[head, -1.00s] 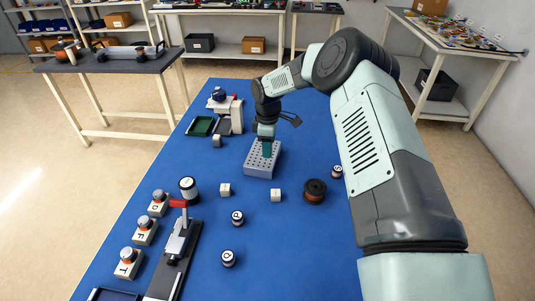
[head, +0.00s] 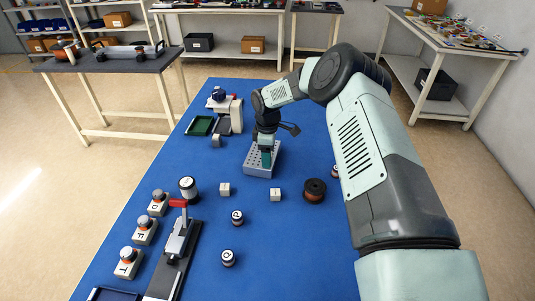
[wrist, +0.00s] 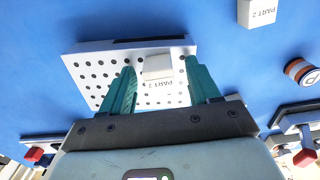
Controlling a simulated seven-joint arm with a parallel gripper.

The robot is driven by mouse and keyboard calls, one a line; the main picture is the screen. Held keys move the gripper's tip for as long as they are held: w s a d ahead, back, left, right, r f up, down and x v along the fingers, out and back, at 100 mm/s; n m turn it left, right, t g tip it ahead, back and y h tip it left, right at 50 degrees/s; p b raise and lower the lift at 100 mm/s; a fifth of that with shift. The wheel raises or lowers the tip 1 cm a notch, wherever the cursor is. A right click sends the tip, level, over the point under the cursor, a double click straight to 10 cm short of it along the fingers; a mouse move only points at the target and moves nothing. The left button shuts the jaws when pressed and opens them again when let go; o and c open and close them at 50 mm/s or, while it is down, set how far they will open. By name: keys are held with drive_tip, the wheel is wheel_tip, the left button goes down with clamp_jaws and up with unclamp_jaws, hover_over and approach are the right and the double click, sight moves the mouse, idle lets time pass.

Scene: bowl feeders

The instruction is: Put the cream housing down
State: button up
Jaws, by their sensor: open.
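The cream housing (wrist: 158,64), a small pale block with printed lettering, shows in the wrist view between my fingers, at the perforated grey block (wrist: 92,62). It looks to rest on that block, though its underside is hidden. My gripper (wrist: 160,72) is open, with a teal finger on each side of the housing and a gap visible on both sides. In the head view my gripper (head: 266,161) is low over the perforated block (head: 258,172), and the housing is hidden behind the fingers.
Two small pale cubes (head: 224,189) (head: 275,195), a dark spool (head: 314,191) and small lettered cylinders (head: 237,217) stand nearer on the blue table. A green tray (head: 201,125) lies behind to the left. A clamp fixture (head: 176,247) and lettered button boxes (head: 145,231) stand front left.

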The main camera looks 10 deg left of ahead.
wheel_tip(320, 180, up, 12)
drive_tip(key=shift+r, duration=0.2)
wheel_tip(320, 180, up, 7)
drive_tip(key=m, duration=0.1)
hover_over(272, 165)
drive_tip(key=s+d+r+m+t+h, duration=0.1)
drive_tip(key=s+d+r+m, duration=0.25)
drive_tip(key=s+r, duration=0.45)
drive_tip(key=s+d+r+m+t, duration=0.25)
drive_tip(key=s+d+r, duration=0.25)
drive_tip(key=r, duration=0.5)
drive_tip(key=s+d+m, duration=0.3)
drive_tip(key=s, duration=0.5)
drive_tip(key=s+d+r+m+t, duration=0.1)
drive_tip(key=s+m, duration=0.3)
drive_tip(key=s, duration=0.4)
drive_tip(key=s+d+r+m+t+y, duration=0.1)
drive_tip(key=s+d+m, duration=0.2)
drive_tip(key=s, duration=0.5)
drive_tip(key=shift+d+m, duration=0.3)
drive_tip(key=shift+d, duration=0.5)
drive_tip(key=shift+r, duration=0.1)
